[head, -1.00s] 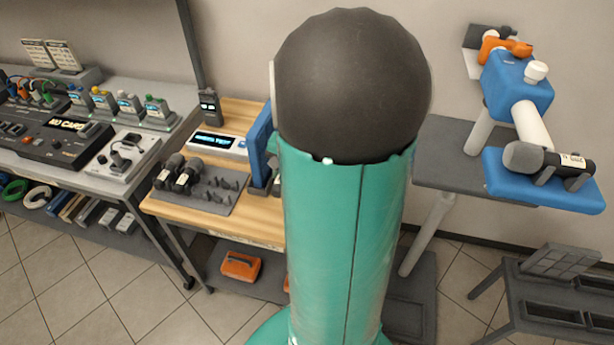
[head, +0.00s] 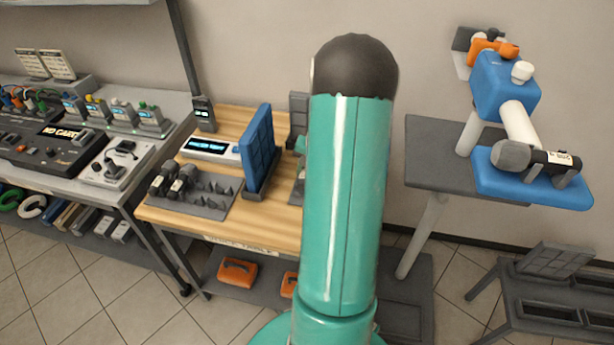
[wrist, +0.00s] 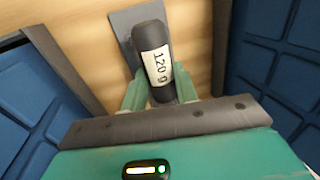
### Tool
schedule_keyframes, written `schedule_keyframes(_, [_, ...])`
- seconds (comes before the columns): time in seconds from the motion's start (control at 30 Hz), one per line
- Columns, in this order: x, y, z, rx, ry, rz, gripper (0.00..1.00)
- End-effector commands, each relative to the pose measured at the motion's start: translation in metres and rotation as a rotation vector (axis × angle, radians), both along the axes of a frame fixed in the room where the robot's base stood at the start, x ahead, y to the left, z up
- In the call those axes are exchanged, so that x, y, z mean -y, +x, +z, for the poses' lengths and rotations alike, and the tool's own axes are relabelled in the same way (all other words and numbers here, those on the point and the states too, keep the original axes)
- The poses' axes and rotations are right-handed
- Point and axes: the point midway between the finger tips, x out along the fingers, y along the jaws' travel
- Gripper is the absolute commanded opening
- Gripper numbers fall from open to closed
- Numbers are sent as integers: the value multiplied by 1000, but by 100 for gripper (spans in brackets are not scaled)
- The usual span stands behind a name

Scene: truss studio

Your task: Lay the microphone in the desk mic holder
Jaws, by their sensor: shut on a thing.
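In the wrist view a dark microphone (wrist: 154,50) with a white "120 g" label sits between the two green fingers of my gripper (wrist: 160,90), which is shut on it. A grey plate (wrist: 122,22) lies behind the microphone on the wood; I cannot tell whether they touch. In the head view my own arm hides the microphone and most of my gripper. A grey rack (head: 222,207) with several prongs stands on the wooden bench and bears other dark microphones (head: 172,180). I cannot tell which grey piece is the desk mic holder.
Blue panels flank my gripper in the wrist view, left (wrist: 38,80) and right (wrist: 285,60); one stands on the bench (head: 258,150) in the head view. A display box (head: 208,147) stands left of it. Another microphone (head: 535,158) rests on a blue stand (head: 490,186) at right.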

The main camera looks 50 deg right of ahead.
Motion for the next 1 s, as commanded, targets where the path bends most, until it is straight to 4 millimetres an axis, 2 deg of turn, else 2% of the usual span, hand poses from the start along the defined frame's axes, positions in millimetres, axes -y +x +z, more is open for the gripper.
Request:
schedule_keyframes(0.1, [0,0,-19,-2,4,0,4])
schedule_keyframes(0.2, [0,0,-30,1,1,0,4])
schedule_keyframes(0.6, [0,0,-34,1,0,0,4])
schedule_keyframes(0.63, [0,0,-35,1,0,0,31])
schedule_keyframes(0.73, [0,0,-34,1,0,0,51])
schedule_keyframes(1.0, [0,0,-34,0,0,0,51])
